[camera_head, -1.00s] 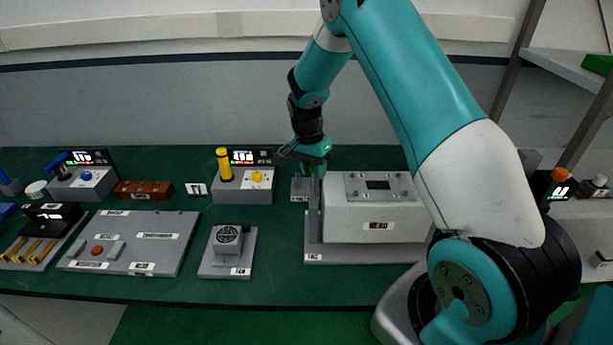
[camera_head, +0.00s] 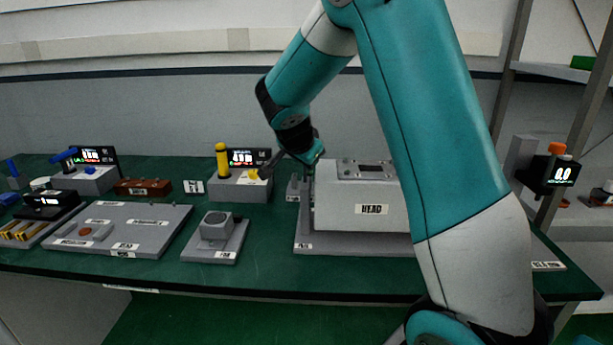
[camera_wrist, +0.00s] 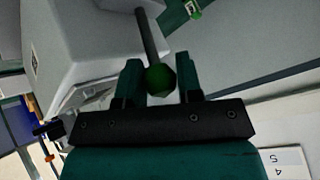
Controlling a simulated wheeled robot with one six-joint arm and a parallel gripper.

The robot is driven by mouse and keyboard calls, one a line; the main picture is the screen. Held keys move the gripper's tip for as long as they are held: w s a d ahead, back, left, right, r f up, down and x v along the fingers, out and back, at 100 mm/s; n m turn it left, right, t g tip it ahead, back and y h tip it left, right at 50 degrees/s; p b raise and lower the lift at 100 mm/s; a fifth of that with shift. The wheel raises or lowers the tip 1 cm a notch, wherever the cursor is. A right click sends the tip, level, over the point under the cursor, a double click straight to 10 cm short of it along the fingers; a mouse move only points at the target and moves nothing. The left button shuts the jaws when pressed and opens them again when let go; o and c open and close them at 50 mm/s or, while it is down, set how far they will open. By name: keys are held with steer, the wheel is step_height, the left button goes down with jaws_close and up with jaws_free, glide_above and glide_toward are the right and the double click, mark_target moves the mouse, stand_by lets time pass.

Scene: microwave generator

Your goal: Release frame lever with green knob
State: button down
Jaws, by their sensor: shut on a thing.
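The frame lever (camera_wrist: 147,35) shows in the wrist view as a dark rod with a round green knob (camera_wrist: 160,80) at its end. My gripper (camera_wrist: 157,76) has a finger on each side of the knob and is shut on it. In the head view, my gripper (camera_head: 310,163) is at the upper left end of the grey block labelled HEAD (camera_head: 335,208). The knob is hard to make out there, and the lever's lower end is unclear.
A box with a yellow post (camera_head: 222,162) and display stands left of the block. A small grey fixture (camera_head: 217,228) and a flat grey panel (camera_head: 130,230) lie further left. My arm covers the block's right part. Green tabletop (camera_head: 265,225) is bare between fixture and block.

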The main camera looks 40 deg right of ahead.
steer(key=shift+s+a+f+b, duration=0.45)
steer(key=shift+s+a+b, duration=0.2)
steer(key=shift+b, duration=0.2)
steer(key=shift+s, duration=0.1)
steer(key=c, duration=0.8)
jaws_free()
